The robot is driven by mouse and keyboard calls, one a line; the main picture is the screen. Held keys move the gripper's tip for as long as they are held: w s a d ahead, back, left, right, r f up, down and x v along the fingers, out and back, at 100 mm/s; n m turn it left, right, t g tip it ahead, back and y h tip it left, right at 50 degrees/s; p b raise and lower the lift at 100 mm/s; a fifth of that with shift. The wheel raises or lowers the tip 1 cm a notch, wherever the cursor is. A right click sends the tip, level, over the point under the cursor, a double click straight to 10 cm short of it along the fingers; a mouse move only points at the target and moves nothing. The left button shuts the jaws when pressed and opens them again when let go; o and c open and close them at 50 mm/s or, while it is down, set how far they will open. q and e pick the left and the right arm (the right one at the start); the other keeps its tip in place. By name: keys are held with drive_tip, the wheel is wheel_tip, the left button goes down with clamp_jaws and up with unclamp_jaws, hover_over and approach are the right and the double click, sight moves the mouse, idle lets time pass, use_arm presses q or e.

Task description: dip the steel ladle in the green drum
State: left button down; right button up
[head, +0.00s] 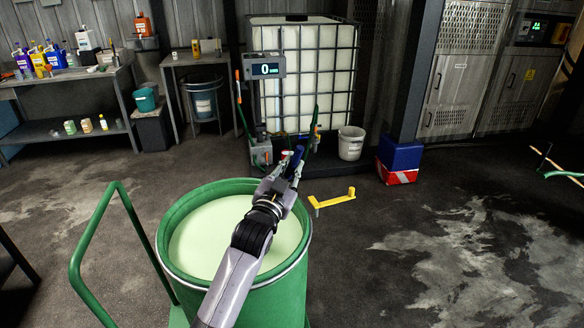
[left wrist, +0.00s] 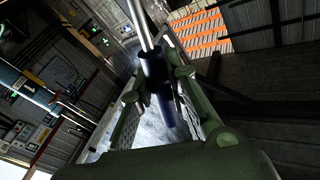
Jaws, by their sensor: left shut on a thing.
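The green drum (head: 284,303) stands open in the lower middle of the head view, full of pale green liquid (head: 200,238). My left gripper (head: 290,168) shows over the far right side of the drum's rim in that view. It is shut on the steel ladle, whose dark blue grip (left wrist: 155,78) and bright steel rod sit between the fingers in the left wrist view. The dark grip also shows at the fingertips in the head view (head: 294,163). I cannot make out the ladle's bowl in either view. My right gripper is not in view.
A green tubular handle (head: 96,235) rises left of the drum. A yellow bracket (head: 333,199) shows right of it. Behind are a caged white tank (head: 305,75), a display (head: 265,70), a white bucket (head: 351,143) and a blue-red box (head: 399,158). Open floor lies right.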

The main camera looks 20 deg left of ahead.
use_arm(q)
drive_tip(key=shift+r+p, duration=3.2)
drive_tip(key=shift+r, duration=0.6)
drive_tip(key=shift+f, duration=0.15)
